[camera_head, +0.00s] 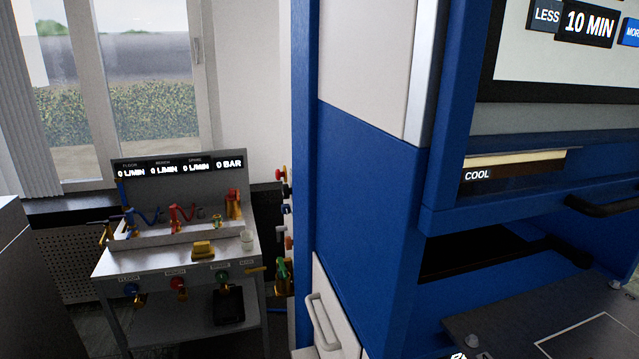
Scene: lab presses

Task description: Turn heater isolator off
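I cannot pick out a heater isolator by any label in this view. A column of small controls is seen edge-on beside the blue press cabinet (365,190). It includes a red knob (281,174), a dark knob (285,191) and a green valve handle (283,269). Their labels and switch positions cannot be read from this angle. The press front carries a "10 MIN" display (588,25) and a "COOL" label (478,174). My gripper is not in view.
A grey utility bench (125,262) with coloured valves and "0 L/MIN" and "0 BAR" readouts (229,164) stands at left by the window. A white drawer with a handle (322,320) is low on the press. A grey cabinet edge (25,250) is at far left.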

